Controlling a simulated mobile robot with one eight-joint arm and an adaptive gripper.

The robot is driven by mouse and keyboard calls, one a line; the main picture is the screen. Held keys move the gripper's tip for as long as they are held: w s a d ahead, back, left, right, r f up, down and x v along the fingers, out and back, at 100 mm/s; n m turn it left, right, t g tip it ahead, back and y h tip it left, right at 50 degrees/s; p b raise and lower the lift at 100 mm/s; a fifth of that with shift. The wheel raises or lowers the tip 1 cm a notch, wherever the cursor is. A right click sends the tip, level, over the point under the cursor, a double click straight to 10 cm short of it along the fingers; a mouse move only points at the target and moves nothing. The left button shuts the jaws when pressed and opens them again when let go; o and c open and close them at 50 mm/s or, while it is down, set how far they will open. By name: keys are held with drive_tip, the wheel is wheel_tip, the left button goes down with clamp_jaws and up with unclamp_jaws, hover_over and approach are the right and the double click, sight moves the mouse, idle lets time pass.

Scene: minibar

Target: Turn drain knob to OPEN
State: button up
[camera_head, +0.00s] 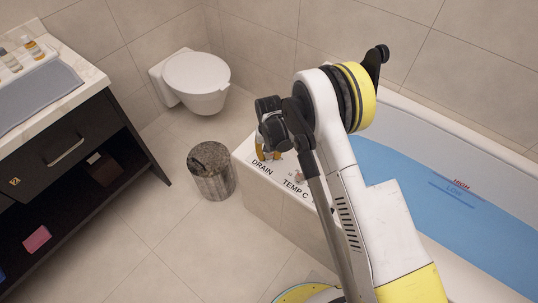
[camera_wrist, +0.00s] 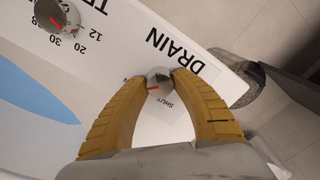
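The drain knob (camera_wrist: 158,82) is a small round grey knob with a red pointer mark, below the DRAIN label (camera_wrist: 173,47) in the wrist view. The pointer points left in that view, away from the SHUT lettering (camera_wrist: 167,104) just below the knob. No OPEN lettering shows. My gripper (camera_wrist: 158,79) has one yellow fingertip on each side of the knob, seemingly touching it. In the head view my gripper (camera_head: 267,155) is at the DRAIN end of the tub ledge, and my arm hides the knob there.
The temperature knob (camera_wrist: 52,14) with its number scale is on the same white ledge (camera_head: 285,203). The bathtub holds blue water (camera_head: 440,200). A lidded bin (camera_head: 212,185) stands left of the ledge, a toilet (camera_head: 196,82) behind it. A dark vanity (camera_head: 70,160) stands at left.

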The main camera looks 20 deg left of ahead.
sight(269, 155)
drive_tip(key=o, duration=0.4)
drive_tip(key=shift+c, duration=0.2)
wheel_tip(269, 155, up, 12)
idle(0.5)
